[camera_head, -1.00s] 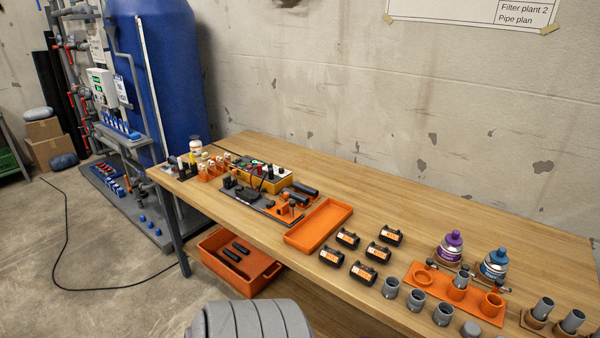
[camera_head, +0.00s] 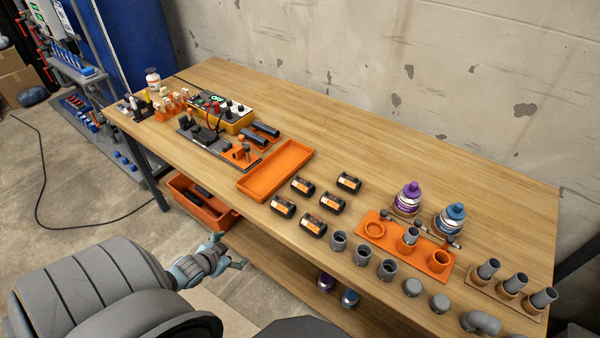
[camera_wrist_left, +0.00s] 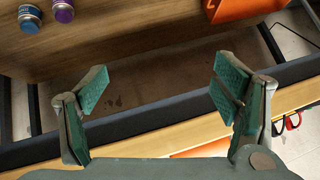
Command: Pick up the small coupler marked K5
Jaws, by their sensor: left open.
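Several small black couplers with orange labels (camera_head: 313,222) lie in two rows on the wooden table, right of the orange tray. Their marks are too small to read, so I cannot tell which is K5. My left gripper (camera_head: 232,256) is in front of the table's front edge, to the left of and nearer than the couplers. In the left wrist view, the left gripper (camera_wrist_left: 160,92) is open and empty, with its green finger pads wide apart. No coupler shows there. My right gripper is not in view.
An empty orange tray (camera_head: 272,172) lies left of the couplers. Grey pipe fittings (camera_head: 362,255) stand to their right, near the front edge. An orange holder (camera_head: 378,242) and purple (camera_head: 409,197) and blue (camera_head: 449,219) bottles are beyond. The table behind the couplers is clear.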

